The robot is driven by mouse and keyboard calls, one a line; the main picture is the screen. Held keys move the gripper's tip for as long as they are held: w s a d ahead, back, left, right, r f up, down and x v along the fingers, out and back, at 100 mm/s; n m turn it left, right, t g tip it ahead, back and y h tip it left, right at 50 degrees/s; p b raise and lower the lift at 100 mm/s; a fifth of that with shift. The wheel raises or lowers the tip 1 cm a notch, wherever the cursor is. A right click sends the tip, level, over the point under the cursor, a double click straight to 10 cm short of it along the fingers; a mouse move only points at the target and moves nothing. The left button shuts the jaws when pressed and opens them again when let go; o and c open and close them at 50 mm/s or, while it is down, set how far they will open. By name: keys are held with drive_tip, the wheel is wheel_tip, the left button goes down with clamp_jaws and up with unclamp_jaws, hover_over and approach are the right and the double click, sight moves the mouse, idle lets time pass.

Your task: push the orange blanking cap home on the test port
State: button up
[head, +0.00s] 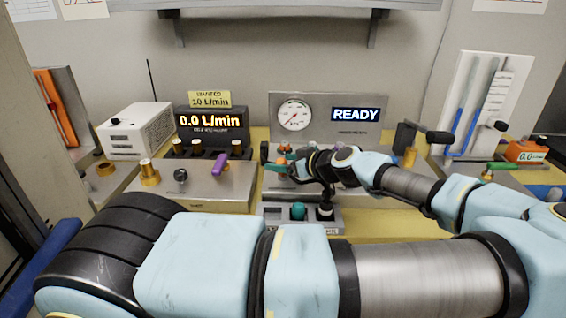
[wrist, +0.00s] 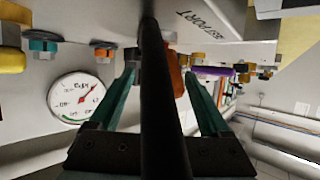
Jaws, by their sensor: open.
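In the wrist view an orange part (wrist: 177,76), which looks like the blanking cap, sits between my gripper's (wrist: 160,76) two green fingers. A dark bar down the middle of that view hides part of it. The fingers are apart on either side of it; I cannot tell whether either touches it. A "TEST PORT" label (wrist: 196,20) shows just beyond; how far the cap sits on its port is hidden. In the head view my gripper (head: 272,160) is at the panel below the gauge, with a small orange spot (head: 285,149) beside its fingers.
A round gauge (head: 295,115), a READY display (head: 356,115) and a meter reading 0.0 L/min (head: 210,121) stand behind. A purple lever (head: 220,164) is left of my gripper. A small block with a teal knob (head: 298,211) stands in front. Other fittings crowd the panel.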

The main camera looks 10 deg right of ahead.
drive_tip(key=b+v, duration=0.2)
drive_tip(key=v, duration=0.8)
drive_tip(key=shift+s+d+r+b, duration=0.15)
drive_tip(key=shift+s+d+b, duration=0.05)
drive_tip(key=shift+s+b, duration=0.15)
